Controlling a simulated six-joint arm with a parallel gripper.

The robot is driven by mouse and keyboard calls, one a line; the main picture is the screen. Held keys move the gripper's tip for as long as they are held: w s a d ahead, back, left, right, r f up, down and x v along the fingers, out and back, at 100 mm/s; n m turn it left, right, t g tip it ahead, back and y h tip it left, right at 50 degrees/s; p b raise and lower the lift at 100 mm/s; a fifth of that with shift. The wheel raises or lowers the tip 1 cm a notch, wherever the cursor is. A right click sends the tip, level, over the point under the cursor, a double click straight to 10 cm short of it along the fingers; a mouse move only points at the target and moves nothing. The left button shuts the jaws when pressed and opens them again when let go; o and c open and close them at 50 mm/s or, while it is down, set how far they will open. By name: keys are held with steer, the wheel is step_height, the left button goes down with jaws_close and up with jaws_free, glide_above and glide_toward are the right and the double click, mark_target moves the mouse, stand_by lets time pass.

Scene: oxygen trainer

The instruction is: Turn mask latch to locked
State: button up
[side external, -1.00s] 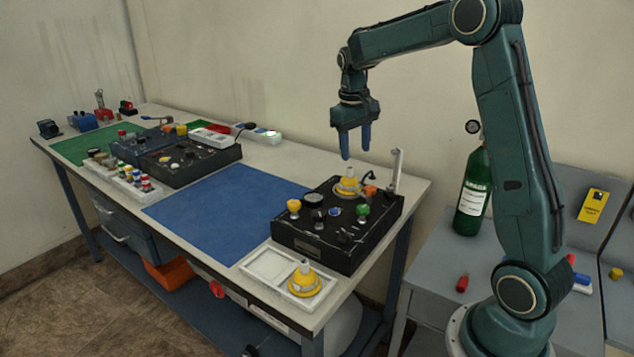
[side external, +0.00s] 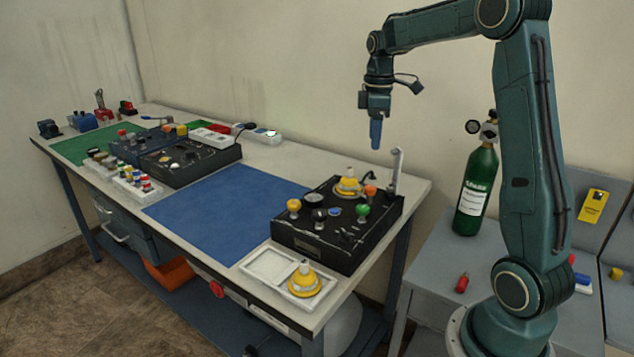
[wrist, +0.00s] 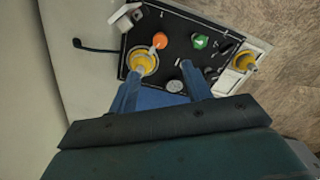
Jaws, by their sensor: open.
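The black trainer panel (side external: 318,250) stands at the right end of the bench. A yellow mask-like piece (side external: 348,188) sits on its back part and also shows in the wrist view (wrist: 143,62). Beside it is an orange knob (side external: 370,190), with a short pale lever by it in the wrist view. I cannot tell for sure which control is the mask latch or how it is set. My gripper (side external: 375,147) is open and empty, pointing down above the back right of the panel, apart from it. In the wrist view its fingers (wrist: 160,90) are spread.
The panel also bears a green knob (side external: 362,210) and a yellow knob (side external: 293,206). A pale upright post (side external: 396,172) stands at its back right. A white tray (side external: 265,268) with another yellow piece (side external: 304,281) lies in front. The blue mat (side external: 225,210) is clear.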

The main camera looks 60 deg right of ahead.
mark_target(370, 187)
step_height(370, 187, down, 14)
steer(key=shift+r, duration=0.15)
stand_by(0.7)
steer(key=c, duration=1)
steer(key=shift+m, duration=0.5)
steer(key=o, duration=1)
steer(key=shift+r, duration=0.1)
